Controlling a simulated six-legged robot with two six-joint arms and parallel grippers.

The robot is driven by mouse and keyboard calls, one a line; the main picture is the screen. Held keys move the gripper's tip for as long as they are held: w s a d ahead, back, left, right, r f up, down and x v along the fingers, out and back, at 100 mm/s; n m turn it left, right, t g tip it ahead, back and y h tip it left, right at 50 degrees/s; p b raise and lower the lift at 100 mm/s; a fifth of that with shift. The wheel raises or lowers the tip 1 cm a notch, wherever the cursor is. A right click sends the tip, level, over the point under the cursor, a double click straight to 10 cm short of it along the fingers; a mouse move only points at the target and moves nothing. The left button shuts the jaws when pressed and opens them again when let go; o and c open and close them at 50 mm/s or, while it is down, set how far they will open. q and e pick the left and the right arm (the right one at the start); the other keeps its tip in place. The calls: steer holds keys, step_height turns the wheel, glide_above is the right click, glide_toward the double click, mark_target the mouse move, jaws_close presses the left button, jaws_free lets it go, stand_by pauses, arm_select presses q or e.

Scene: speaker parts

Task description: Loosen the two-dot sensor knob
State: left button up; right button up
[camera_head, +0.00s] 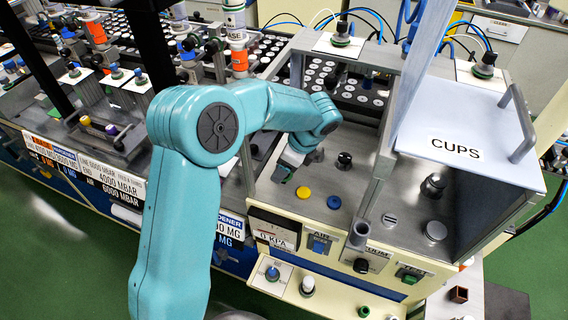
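My teal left arm rises from the bottom left and bends over to the grey work surface. Its gripper (285,172) is at the left side of this surface, left of a black knob (344,160) and above a yellow button (304,192). The fingers are small and partly hidden, so I cannot tell whether they are open or hold anything. Knobs on white cards stand at the back (342,38), at the right (484,66) and at the front (272,273). Dot marks are too small to read, so I cannot tell which is the two-dot sensor knob. My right gripper is not in view.
A raised clear panel and a white CUPS lid (455,149) with a grey handle stand at the right. A blue button (334,202) lies beside the yellow one. Trays of cups (345,90) fill the back. Several knobs and clamps (104,125) crowd the left.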

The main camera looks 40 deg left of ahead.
arm_select(q)
steer(key=shift+s+a, duration=0.1)
steer(key=shift+s, duration=0.05)
steer(key=c, duration=0.9)
steer(key=shift+c, duration=0.8)
steer(key=shift+n, duration=0.3)
